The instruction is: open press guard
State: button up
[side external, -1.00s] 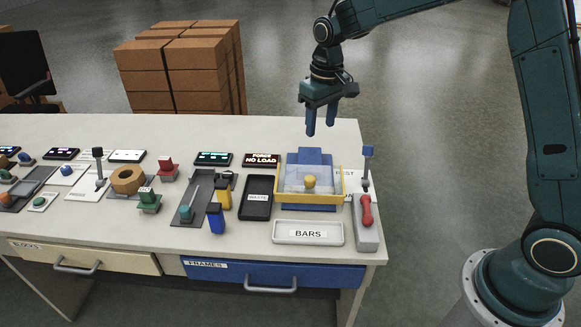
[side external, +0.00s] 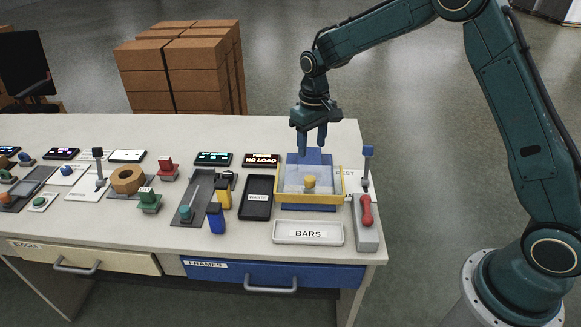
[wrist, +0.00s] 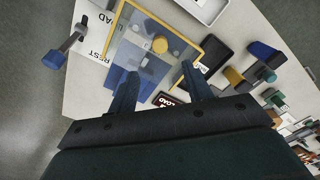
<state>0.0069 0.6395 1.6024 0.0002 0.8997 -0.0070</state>
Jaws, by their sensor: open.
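The press guard (side external: 284,198) is a clear panel with a yellow frame and a round yellow knob (side external: 310,182). It lies lowered over the blue press (side external: 309,158) near the right end of the table. In the wrist view the guard's yellow frame (wrist: 172,25) and knob (wrist: 160,44) show beyond my fingertips. My gripper (side external: 313,153) is open and empty, pointing down above the back part of the press, behind the knob and apart from it. In the wrist view its two fingers (wrist: 158,80) spread either side of the press's blue back part.
A grey lever with a blue top (side external: 367,160) and a red-handled switch (side external: 367,212) stand right of the press. A BARS tray (side external: 308,243) lies in front, a black WASTE tray (side external: 257,185) to the left.

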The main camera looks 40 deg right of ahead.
aim_at(310, 178)
notch_tip(310, 178, down, 11)
jog(key=shift+r, duration=0.1)
dwell(0.4)
grip_shut()
